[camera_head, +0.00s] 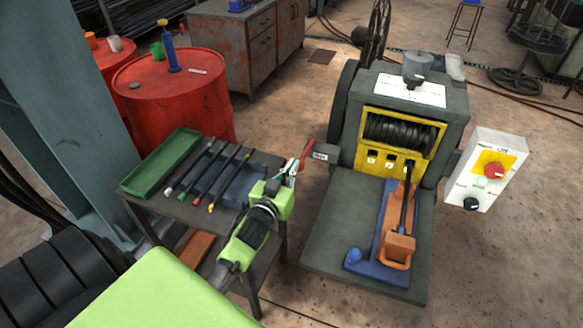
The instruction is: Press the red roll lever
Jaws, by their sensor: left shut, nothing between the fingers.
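The red roll lever (305,154) sticks out at the left side of the dark grey capstan machine (452,108), by a small pale label (320,156). It slants, with its lower end by my fingertips. My left gripper (291,171) is shut and empty. Its fingertips lie just left of and below the lever in the picture; I cannot tell whether they touch it. The green gripper body and arm reach up from the bottom left. My right gripper is not in view.
A cart (180,207) with a green tray (160,163) and several rods stands under and left of my gripper. Red barrels (180,105) stand behind it. A blue and orange tool (398,243) lies on the machine's front plate. A control box (487,170) is at right.

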